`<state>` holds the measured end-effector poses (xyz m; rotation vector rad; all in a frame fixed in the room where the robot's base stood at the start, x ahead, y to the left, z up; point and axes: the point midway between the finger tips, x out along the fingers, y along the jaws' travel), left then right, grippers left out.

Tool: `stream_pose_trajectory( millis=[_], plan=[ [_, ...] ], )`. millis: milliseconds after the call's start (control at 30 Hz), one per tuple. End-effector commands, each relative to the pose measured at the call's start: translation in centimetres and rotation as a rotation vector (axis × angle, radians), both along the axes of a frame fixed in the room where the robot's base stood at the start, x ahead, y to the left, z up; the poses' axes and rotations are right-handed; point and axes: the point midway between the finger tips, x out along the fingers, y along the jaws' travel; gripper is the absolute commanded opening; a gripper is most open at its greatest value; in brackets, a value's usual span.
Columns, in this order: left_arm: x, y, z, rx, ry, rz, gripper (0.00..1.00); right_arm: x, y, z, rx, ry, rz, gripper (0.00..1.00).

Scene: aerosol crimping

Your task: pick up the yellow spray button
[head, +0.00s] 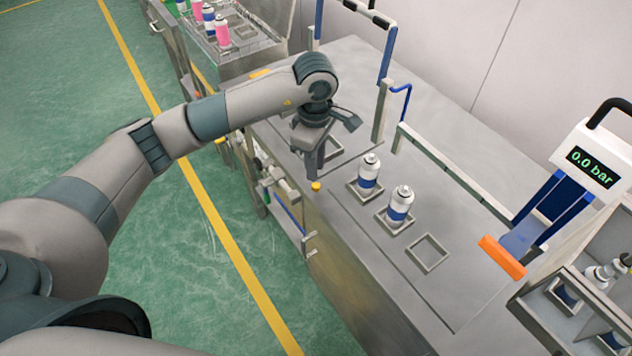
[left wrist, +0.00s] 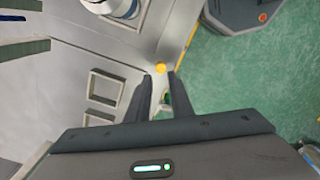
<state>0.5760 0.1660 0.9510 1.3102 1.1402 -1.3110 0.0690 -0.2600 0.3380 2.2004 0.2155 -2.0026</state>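The yellow spray button (head: 316,186) sits near the front edge of the steel table (head: 450,290). In the left wrist view the button (left wrist: 160,68) shows just beyond and between the two fingertips. My left gripper (head: 314,172) points down just above the button in the head view. In the left wrist view my left gripper (left wrist: 161,80) has its fingers apart with nothing between them. Whether the fingertips touch the button cannot be told. My right gripper is not in view.
Two white and blue cans (head: 369,174) (head: 401,206) stand in square holders right of the left gripper. An empty square holder (head: 428,254) lies nearer. A gauge reading 0.0 bar (head: 593,165) stands at the right. A tray with several cans (head: 235,45) is at the back.

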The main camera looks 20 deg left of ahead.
Motion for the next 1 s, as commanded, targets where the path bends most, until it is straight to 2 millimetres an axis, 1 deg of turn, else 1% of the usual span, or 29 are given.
stream_pose_trajectory(
  millis=[100,367,533,767,900,1000],
  plan=[
    [0.0,0.0,-0.3,0.001,0.0,0.0,0.2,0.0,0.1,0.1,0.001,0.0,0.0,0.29],
    [0.0,0.0,-0.3,0.001,0.0,0.0,0.2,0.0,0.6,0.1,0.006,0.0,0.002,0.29],
    [-0.1,0.1,-0.8,0.0,0.003,0.001,0.2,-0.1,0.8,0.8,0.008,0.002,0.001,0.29],
    [-0.3,0.2,-2.9,0.001,0.004,0.001,0.2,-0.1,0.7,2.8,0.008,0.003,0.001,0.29],
    [-0.2,0.2,-4.7,-0.001,0.003,0.001,0.2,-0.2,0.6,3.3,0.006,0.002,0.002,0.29],
    [-0.2,0.2,-5.3,0.0,0.001,0.0,0.2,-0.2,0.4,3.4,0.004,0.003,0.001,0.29]
  ],
)
